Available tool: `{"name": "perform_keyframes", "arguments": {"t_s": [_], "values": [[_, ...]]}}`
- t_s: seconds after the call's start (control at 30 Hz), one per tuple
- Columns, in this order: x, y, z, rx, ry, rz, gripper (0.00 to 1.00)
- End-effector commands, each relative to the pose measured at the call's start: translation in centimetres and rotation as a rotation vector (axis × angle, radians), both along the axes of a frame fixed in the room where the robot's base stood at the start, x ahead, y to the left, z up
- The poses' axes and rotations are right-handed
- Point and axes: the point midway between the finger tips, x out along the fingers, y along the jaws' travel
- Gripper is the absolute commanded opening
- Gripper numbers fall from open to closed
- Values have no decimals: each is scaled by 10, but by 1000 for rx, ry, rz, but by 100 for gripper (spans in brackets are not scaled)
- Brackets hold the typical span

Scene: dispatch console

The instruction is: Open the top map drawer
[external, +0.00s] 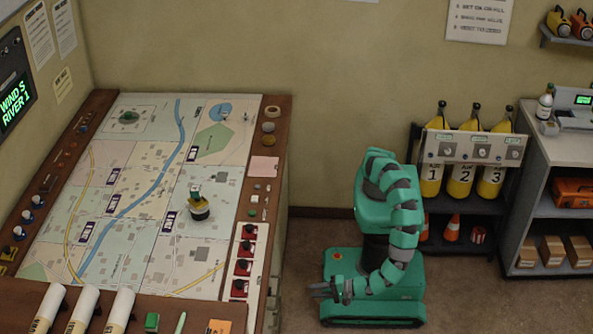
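The map console (274,160) stands at the left, with a large map (150,190) on its top. No map drawer front or handle can be made out in this view; the console's lower side is mostly out of sight. My gripper (318,290) is low, near the floor, to the right of the console and apart from it. It points left, towards the console. Its dark fingers are small here, and I cannot tell if they are open or shut. I see nothing held in it.
Bare floor (307,240) lies between the console and my base. Yellow cylinders (460,180) stand in a rack to the right, with a traffic cone (452,228) below. A grey shelf (530,190) stands at the far right. White rolled tubes (82,310) lie on the console's near edge.

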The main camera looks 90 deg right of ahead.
Motion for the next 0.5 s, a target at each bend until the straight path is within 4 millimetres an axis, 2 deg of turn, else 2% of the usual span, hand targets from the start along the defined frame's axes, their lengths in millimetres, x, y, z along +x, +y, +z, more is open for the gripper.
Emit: {"name": "perform_keyframes", "arguments": {"t_s": [0.07, 0.17, 0.27, 0.5], "values": [[-5, 4, -4, -28, -17, 37, 33], [-2, 6, -5, -38, -24, 50, 33], [9, 5, -8, -36, -23, 45, 33], [52, 4, -18, -34, -20, 43, 33]]}}
